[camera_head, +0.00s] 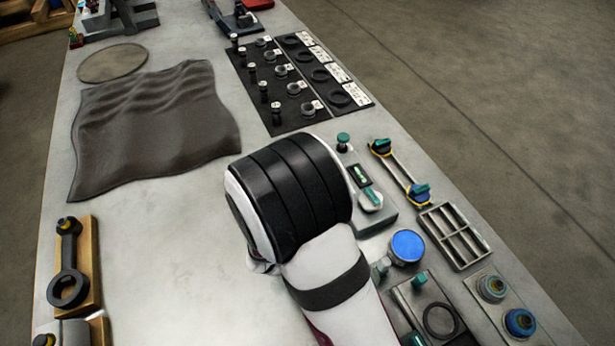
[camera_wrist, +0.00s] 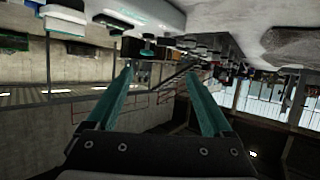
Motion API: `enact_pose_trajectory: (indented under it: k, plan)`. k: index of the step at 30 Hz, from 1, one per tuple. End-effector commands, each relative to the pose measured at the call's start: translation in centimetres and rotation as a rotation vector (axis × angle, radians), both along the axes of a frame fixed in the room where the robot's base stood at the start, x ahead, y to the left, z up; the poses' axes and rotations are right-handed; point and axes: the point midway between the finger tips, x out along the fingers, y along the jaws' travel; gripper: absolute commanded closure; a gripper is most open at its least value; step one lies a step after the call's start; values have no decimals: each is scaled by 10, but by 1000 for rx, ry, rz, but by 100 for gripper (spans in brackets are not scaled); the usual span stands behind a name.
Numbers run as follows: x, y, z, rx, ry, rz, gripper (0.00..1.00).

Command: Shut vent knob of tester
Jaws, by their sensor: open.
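A grey unit (camera_head: 378,215), which looks like the tester, stands on the bench right of my arm. It has a dark panel and a teal handle (camera_head: 373,197). A small teal-topped knob (camera_head: 343,138) stands just beyond it; I cannot tell whether this is the vent knob or how it is set. My arm hides part of the unit's left side. My gripper is hidden behind my arm in the head view. In the wrist view my gripper (camera_wrist: 158,72) has its two teal fingers spread, with nothing between them. A pale body with teal marks (camera_wrist: 135,12) shows above the fingers.
A blue-topped round part (camera_head: 406,247), a divided tray (camera_head: 455,237) and a yellow-and-blue linkage (camera_head: 402,172) crowd the right side. A black mat (camera_head: 268,112) with small parts lies beyond. A dark cloth (camera_head: 150,130) lies left; bare bench lies below it.

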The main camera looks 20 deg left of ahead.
Motion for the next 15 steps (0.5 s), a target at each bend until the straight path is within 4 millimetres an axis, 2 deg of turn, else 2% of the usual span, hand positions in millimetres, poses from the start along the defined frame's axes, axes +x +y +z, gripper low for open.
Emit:
enact_pose_trajectory:
  k: [2, 4, 6, 7, 8, 11, 15]
  plan:
    - [22, -18, 13, -74, -5, -115, 15]
    - [45, -47, 26, -182, 60, -281, 15]
    - [57, -68, 33, -258, 231, -410, 15]
    - [60, -71, 34, -268, 321, -434, 15]
    - [62, -70, 36, -267, 412, -436, 15]
    - [70, -46, 48, -192, 657, -324, 15]
    - [86, -3, 79, -70, 775, -85, 15]
